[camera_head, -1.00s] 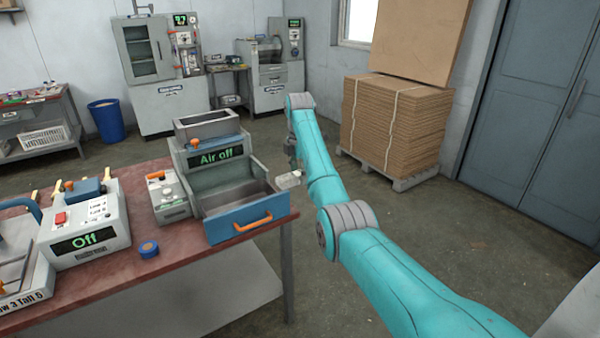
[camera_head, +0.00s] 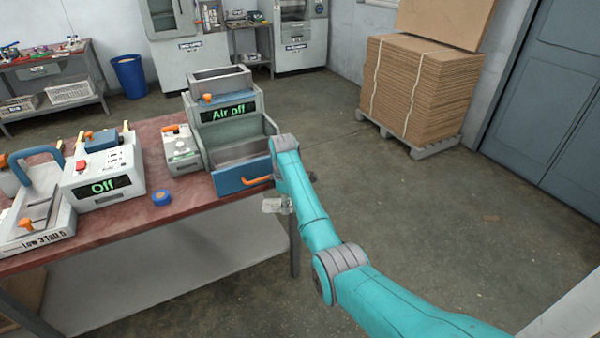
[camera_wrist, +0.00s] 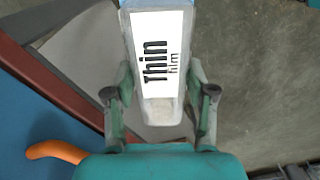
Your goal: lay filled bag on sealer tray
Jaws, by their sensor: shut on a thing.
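My gripper (camera_wrist: 160,100) is shut on a pale bag with a white label reading "Thin film" (camera_wrist: 160,50); its two fingers press the bag's sides. In the head view the bag (camera_head: 272,205) shows small at the bench's right end, just below the blue drawer with the orange handle; my arm hides most of the gripper there. A grey machine with a green "Off" display (camera_head: 103,187) and a low unit marked "Low 3 Tall 5" (camera_head: 38,235) stand on the bench's left. I cannot tell which surface is the sealer tray.
The red-brown bench (camera_head: 130,228) carries the "Air off" machine (camera_head: 228,115) with its blue drawer (camera_head: 240,178), a small grey box (camera_head: 182,150) and a blue tape roll (camera_head: 161,198). A cardboard stack (camera_head: 415,90) stands on a pallet. Open floor lies right of the bench.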

